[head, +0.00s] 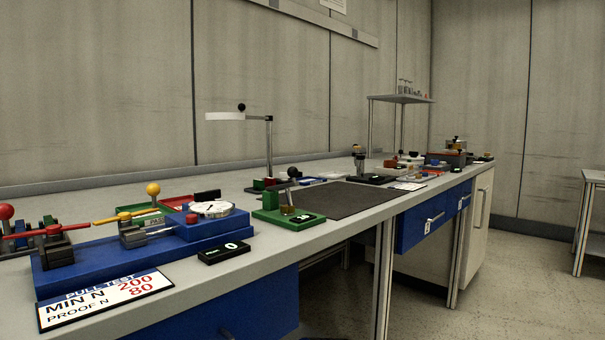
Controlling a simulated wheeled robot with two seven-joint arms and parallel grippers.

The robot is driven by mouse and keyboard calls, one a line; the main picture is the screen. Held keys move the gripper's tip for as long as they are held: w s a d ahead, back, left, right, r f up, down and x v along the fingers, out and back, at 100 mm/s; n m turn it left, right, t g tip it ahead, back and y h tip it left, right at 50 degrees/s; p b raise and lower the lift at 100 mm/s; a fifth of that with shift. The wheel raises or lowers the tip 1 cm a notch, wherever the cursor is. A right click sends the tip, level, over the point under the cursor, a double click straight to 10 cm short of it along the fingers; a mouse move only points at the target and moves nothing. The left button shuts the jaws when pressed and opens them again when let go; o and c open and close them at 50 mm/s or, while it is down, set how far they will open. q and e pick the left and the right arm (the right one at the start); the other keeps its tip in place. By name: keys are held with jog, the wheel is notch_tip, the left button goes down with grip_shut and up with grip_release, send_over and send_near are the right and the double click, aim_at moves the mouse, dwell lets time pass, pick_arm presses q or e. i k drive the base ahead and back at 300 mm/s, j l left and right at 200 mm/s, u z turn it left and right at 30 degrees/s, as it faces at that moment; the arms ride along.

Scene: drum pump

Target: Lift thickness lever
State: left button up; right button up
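A small green-based device (284,217) stands near the front edge of the bench, left of the dark mat. A short lever with a black ball knob (292,172) rises from it. I cannot tell for sure that this is the thickness lever, as no label on it is readable. A white-marked black plate (304,218) lies on the front of the green base. Neither of my grippers is in view.
A lamp (268,145) stands behind. The dark mat (350,199) is clear.

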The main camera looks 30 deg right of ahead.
aim_at(292, 171)
jog(key=l+u, duration=0.1)
jog(key=l, duration=0.5)
jog(key=k+l, duration=0.1)
jog(key=l, duration=0.45)
jog(key=k+l+u, duration=0.15)
jog(key=l, duration=0.4)
jog(key=i+l, duration=0.05)
